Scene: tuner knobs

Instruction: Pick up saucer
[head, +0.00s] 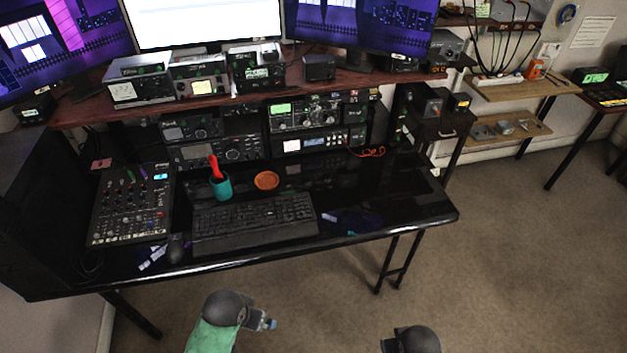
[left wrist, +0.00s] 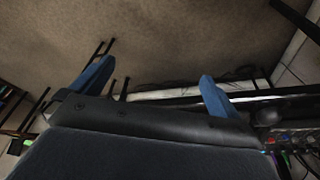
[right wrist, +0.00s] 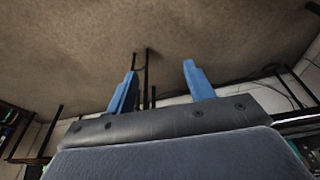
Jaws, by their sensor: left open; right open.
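The saucer (head: 267,180) is a small round orange-brown disc lying flat on the black desk, behind the keyboard and right of a teal cup. It shows only in the head view. My left gripper (head: 270,324) is low in front of the desk, well away from the saucer. Its two blue fingers stand apart and empty in the left wrist view (left wrist: 152,85). My right gripper's blue fingers (right wrist: 158,85) are also apart and empty in the right wrist view. In the head view only a dark part of my right arm shows at the bottom edge.
The teal cup (head: 221,186) holds a red item close to the saucer's left. The keyboard (head: 254,222) lies in front, with a mouse (head: 176,248) and mixer (head: 131,205) to the left. A shelf with radios (head: 318,115) stands behind. The desk's right end is mostly clear.

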